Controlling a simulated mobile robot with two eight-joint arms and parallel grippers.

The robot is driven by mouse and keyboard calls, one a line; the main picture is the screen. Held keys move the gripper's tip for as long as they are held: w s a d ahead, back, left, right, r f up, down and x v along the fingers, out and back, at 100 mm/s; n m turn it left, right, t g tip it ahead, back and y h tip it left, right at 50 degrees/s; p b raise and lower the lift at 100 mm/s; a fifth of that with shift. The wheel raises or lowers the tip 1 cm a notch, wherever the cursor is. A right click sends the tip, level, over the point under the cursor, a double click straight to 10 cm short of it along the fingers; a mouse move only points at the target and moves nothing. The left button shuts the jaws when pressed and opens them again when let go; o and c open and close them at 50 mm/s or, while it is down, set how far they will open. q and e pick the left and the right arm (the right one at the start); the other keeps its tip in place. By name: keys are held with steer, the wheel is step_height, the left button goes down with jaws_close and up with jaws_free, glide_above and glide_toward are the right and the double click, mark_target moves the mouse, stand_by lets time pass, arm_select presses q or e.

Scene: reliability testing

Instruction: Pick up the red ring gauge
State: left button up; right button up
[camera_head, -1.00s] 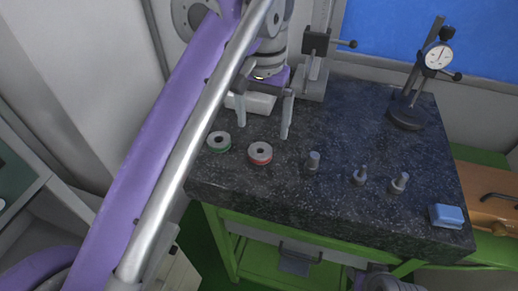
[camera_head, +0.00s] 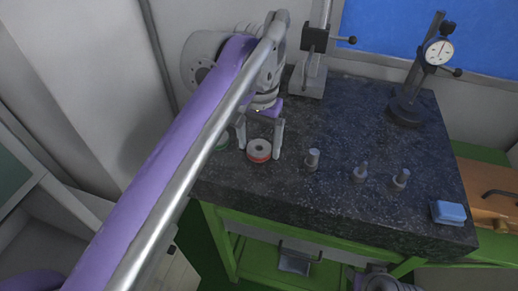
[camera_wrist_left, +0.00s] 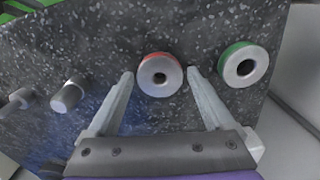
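The red ring gauge (camera_head: 259,151) is a grey ring with a red band, lying near the front left of the dark granite plate. My left gripper (camera_head: 260,150) is open, with one finger on each side of the ring. In the left wrist view the red ring gauge (camera_wrist_left: 159,75) shows between and just beyond the tips of the open left gripper (camera_wrist_left: 160,74). I see no finger touching it. The green-banded ring gauge (camera_wrist_left: 244,65) lies beside it, outside the fingers. In the head view the green ring (camera_head: 222,141) is partly hidden by my arm.
The granite plate (camera_head: 340,215) also holds several small metal plugs, such as one plug (camera_head: 312,160), and a blue block (camera_head: 448,212) at the right. A dial gauge stand (camera_head: 407,108) and a second stand (camera_head: 309,80) rise at the back.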

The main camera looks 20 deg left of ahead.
arm_select(q)
jaws_close()
stand_by(0.3)
